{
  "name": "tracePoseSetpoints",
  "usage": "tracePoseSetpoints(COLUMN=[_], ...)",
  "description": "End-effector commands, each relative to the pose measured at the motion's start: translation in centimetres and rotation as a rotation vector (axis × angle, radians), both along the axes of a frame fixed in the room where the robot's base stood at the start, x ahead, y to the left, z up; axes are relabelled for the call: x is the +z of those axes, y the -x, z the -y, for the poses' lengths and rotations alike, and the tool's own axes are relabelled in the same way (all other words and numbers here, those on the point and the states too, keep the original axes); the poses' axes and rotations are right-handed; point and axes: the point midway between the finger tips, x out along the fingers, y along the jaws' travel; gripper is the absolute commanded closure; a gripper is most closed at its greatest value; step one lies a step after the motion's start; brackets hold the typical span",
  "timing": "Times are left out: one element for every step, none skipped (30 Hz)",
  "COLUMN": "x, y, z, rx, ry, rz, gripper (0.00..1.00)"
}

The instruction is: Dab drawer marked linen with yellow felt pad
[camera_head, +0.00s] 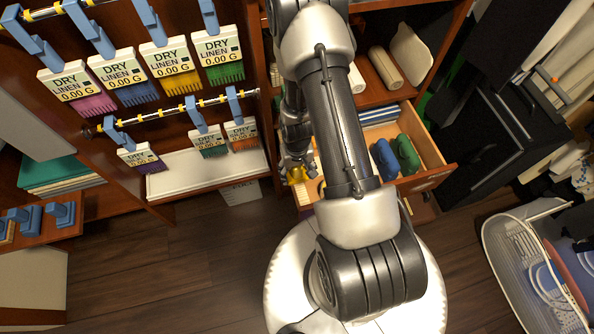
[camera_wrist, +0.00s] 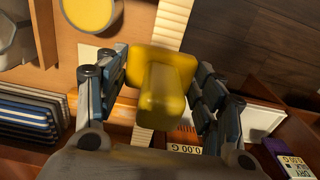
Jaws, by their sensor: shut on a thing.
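My gripper (camera_head: 296,168) is shut on the yellow felt pad (camera_head: 297,176), at the left side of an open wooden drawer (camera_head: 432,176). In the wrist view the pad (camera_wrist: 161,88) is a yellow block with a wider plate at its far end, between the two fingers of my gripper (camera_wrist: 163,85). The drawer's interior (camera_wrist: 72,58) lies to the left of the pad there. I cannot read the word linen on any drawer front. My arm hides part of the open drawer in the head view.
Blue (camera_head: 384,158) and green (camera_head: 405,153) rounded items stand in the drawer. A yellow-topped round item (camera_wrist: 88,12) shows in the wrist view. Brushes with DRY LINEN tags (camera_head: 168,58) hang on rails at left. A white basket (camera_head: 505,262) stands at right. Wooden floor (camera_head: 150,270) is bare at lower left.

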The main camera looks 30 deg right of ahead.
Motion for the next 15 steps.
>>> tracePoseSetpoints(x=[-0.19,-0.25,-0.33,-0.39,-0.30,-0.26,-0.24,-0.21,-0.17,-0.13,-0.09,-0.03,0.00,0.02,0.06], y=[-0.01,-0.01,-0.01,-0.01,-0.01,-0.01,-0.03,-0.05,-0.11,-0.16,-0.21,-0.29,-0.34,-0.40,-0.51], z=[0.00,0.00,0.00,0.00,0.00,0.00,0.01,0.01,0.03,0.05,0.06,0.08,0.10,0.12,0.15], rx=[0.000,0.000,0.000,0.000,0.000,0.000,0.000,0.000,0.000,0.000,0.000,0.000,0.000,0.000,0.000], ry=[0.000,0.000,0.000,0.000,0.000,0.000,0.000,0.000,0.000,0.000,0.000,0.000,0.000,0.000,0.000], rz=[0.000,0.000,0.000,0.000,0.000,0.000,0.000,0.000,0.000,0.001,0.001,0.000,0.000,-0.001,-0.001], gripper=[0.57,0.57,0.57,0.57,0.57,0.57,0.57,0.57,0.57,0.57,0.57,0.57,0.57,0.57,0.57])
